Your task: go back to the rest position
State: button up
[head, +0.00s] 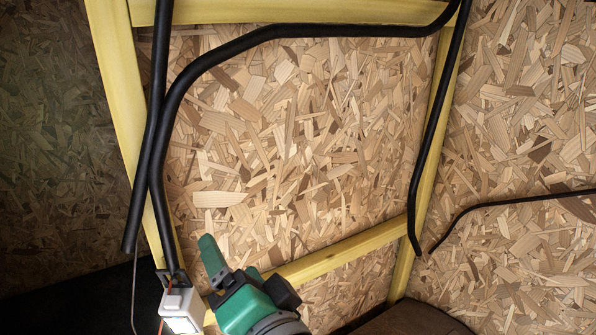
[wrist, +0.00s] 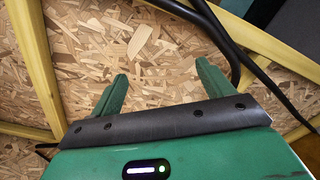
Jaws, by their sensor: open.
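My gripper (head: 230,258) is at the bottom of the head view, left of centre, with its green fingers pointing up and slightly left. In the wrist view my gripper (wrist: 162,70) has its two green fingers wide apart. Nothing is between them but the chipboard panel (wrist: 85,50) behind. I cannot tell how far the fingertips are from that panel.
Black pipes (head: 285,31) run along the yellow wooden frame (head: 118,75), down both sides. A white box (head: 181,308) with a reddish wire sits left of my gripper. A lower yellow beam (head: 345,250) crosses behind. A dark rounded shape (head: 415,320) is at the bottom right.

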jog(key=s+d+r+n+t+h, duration=0.35)
jog(key=s+r+t, duration=0.2)
jog(key=r, duration=0.25)
jog(key=s+d+r+n+t+h, duration=0.2)
jog(key=s+d+r+t+h, duration=0.25)
jog(key=s+r, duration=0.3)
notch_tip(320, 180, up, 19)
jog(key=p, duration=1.8)
jog(key=shift+w+g+h, duration=0.15)
jog(key=shift+g+h, duration=0.15)
jog(key=shift+g, duration=0.1)
jog(key=shift+a, duration=0.1)
